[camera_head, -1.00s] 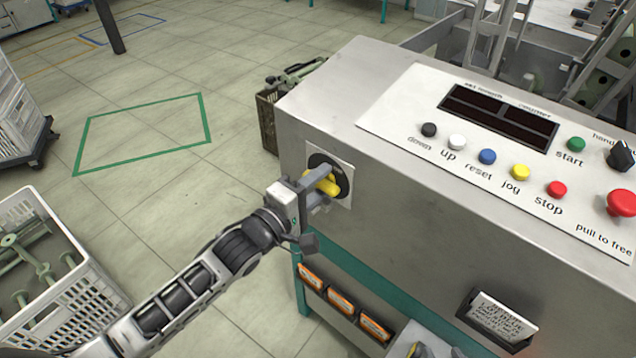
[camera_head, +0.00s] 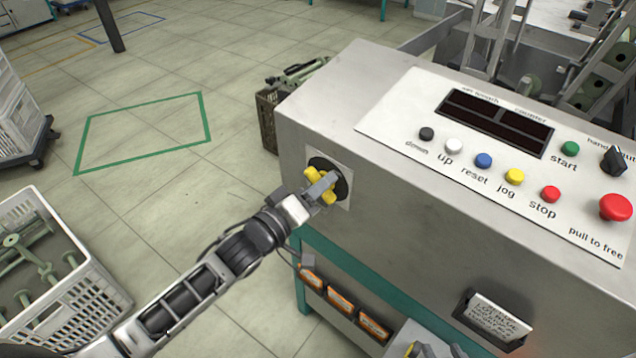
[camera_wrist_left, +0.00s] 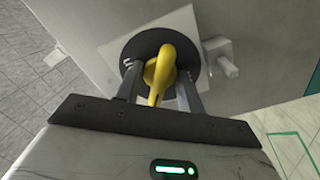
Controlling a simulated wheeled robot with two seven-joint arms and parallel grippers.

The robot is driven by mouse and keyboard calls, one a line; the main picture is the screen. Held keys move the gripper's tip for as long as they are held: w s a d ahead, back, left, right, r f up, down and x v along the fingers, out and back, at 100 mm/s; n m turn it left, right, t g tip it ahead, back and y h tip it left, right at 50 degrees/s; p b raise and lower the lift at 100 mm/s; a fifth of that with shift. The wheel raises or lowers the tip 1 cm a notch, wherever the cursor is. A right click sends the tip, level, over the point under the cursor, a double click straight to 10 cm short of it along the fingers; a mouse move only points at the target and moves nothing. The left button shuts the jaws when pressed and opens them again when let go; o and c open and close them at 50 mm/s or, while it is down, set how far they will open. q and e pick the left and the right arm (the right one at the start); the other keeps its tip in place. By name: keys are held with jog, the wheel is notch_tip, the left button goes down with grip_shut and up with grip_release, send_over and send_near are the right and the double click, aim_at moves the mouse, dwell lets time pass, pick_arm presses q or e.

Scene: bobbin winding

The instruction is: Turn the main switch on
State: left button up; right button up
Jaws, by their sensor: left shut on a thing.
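In the left wrist view the handle (camera_wrist_left: 160,75) stands between the two fingers of my gripper (camera_wrist_left: 160,88), in front of the black plate (camera_wrist_left: 148,43). The fingers hide part of the handle in the head view. My right gripper is not in view.
The panel on top holds several coloured buttons, a dark display (camera_head: 497,122) and a red emergency stop knob (camera_head: 615,207). A white crate (camera_head: 95,290) with green bobbins stands at lower left. A card holder (camera_head: 492,318) is on the cabinet front.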

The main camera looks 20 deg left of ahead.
pick_arm(q)
jog(key=m, duration=0.3)
jog(key=shift+m, duration=0.6)
jog(key=m, duration=0.3)
jog(key=shift+m+p, duration=0.35)
jog(key=shift+m, duration=0.05)
jog(key=o, duration=1.6)
jog(key=shift+c, duration=0.2)
